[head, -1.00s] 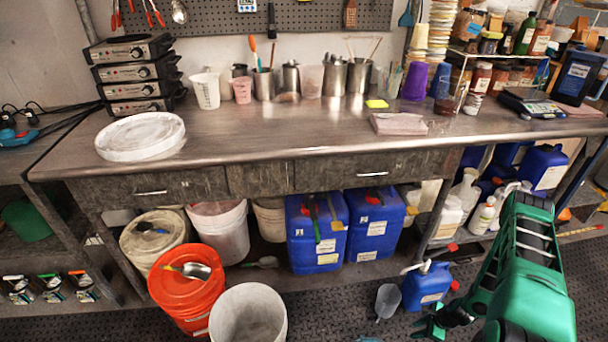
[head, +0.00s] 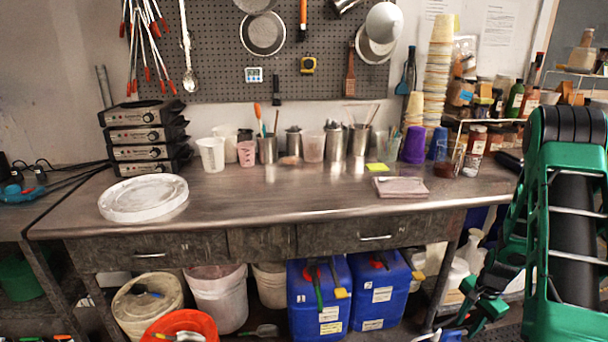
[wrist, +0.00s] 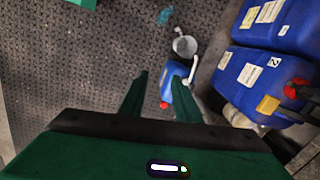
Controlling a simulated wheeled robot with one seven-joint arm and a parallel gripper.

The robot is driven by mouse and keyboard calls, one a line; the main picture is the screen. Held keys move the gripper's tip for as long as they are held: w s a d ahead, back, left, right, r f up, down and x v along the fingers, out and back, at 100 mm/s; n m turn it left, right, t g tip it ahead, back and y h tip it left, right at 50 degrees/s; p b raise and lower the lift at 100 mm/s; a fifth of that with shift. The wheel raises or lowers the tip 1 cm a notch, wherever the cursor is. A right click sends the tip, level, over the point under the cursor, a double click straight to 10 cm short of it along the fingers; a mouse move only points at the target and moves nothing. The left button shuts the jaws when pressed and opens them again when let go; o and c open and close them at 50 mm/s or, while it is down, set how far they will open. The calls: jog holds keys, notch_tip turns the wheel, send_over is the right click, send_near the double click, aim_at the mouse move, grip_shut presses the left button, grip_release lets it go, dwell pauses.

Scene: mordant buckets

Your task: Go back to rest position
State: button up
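My gripper (head: 484,302) shows at the lower right in the head view, below the bench's front edge, on my green arm. In the wrist view its two dark green fingers (wrist: 160,75) stand apart with nothing held between them. Beyond the fingertips, a small blue jug (wrist: 173,76) with a red cap and a white spout is partly hidden by the right finger. A grey beaker (wrist: 185,46) is just past it on the dark textured floor.
The metal workbench (head: 300,200) spans the middle, with cups, tins and a white round lid (head: 143,197) on top. Large blue canisters (head: 318,300), white buckets (head: 218,295) and an orange bucket (head: 180,325) stand below. Open floor (wrist: 70,80) shows at left in the wrist view.

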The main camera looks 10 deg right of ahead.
jog(key=s+a+r+n+h, duration=0.1)
jog(key=s+a+r+n, duration=0.2)
jog(key=r, duration=0.8)
jog(key=s+a+r+n, duration=0.1)
jog(key=s+a+r, duration=0.3)
jog(key=r, duration=0.8)
jog(key=s+a+r+n, duration=0.2)
jog(key=s+a+r, duration=0.2)
jog(key=s, duration=0.5)
jog(key=s+a+r+n, duration=0.2)
jog(key=s+a+r, duration=0.2)
jog(key=s, duration=0.6)
notch_tip(320, 180, up, 3)
jog(key=shift+a+f+n+g, duration=0.15)
jog(key=shift+a+n+g, duration=0.15)
jog(key=shift+n, duration=0.1)
jog(key=shift+w+f, duration=0.25)
jog(key=shift+w, duration=0.4)
